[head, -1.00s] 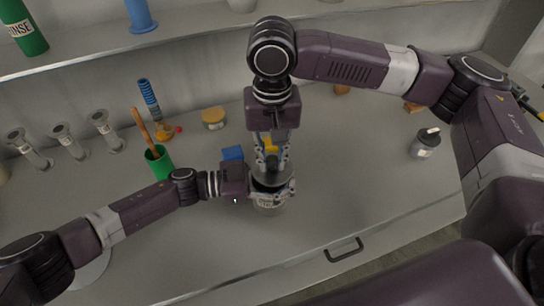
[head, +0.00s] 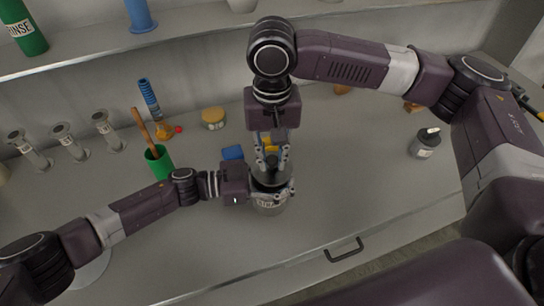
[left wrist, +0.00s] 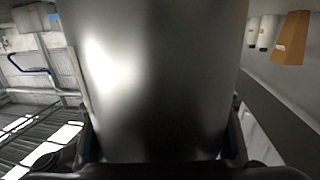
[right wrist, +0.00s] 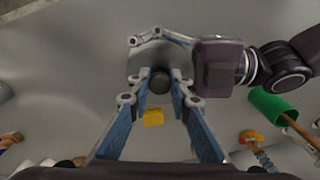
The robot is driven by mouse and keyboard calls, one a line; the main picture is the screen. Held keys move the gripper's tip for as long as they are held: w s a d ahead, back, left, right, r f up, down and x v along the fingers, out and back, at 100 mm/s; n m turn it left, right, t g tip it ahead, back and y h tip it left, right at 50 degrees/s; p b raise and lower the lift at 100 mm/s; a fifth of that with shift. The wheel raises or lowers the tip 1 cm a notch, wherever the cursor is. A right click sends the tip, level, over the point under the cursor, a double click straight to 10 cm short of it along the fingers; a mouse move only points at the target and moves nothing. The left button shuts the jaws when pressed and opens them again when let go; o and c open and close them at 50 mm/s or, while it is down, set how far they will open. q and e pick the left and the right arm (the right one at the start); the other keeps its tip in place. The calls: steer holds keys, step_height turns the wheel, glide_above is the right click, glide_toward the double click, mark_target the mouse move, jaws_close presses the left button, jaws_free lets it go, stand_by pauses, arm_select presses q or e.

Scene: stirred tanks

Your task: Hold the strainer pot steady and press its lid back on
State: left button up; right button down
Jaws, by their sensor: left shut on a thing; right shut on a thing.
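The strainer pot (head: 268,207) is a grey metal cylinder with a printed label, upright on the bench. My left gripper (head: 271,191) is shut around its upper body from the left. In the left wrist view the pot's shiny wall (left wrist: 160,80) fills the space between the fingers. The lid (head: 265,179) is at the pot's top, with a dark knob (right wrist: 160,82). My right gripper (head: 271,163) points down from above and is shut on the lid's knob. The fingers partly hide the rim, so I cannot tell whether the lid is fully seated.
A blue block (head: 232,153) and a yellow object (right wrist: 153,118) are close behind the pot. A green cup (head: 159,161) with a wooden-handled tool stands left, a wooden-lidded jar (head: 213,118) behind. A small grey bottle (head: 425,143) stands right. The bench front beside the drawer handle (head: 343,250) is clear.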

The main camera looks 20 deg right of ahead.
stand_by(0.3)
arm_select(q)
steer(key=o, duration=1.8)
steer(key=shift+a, duration=0.1)
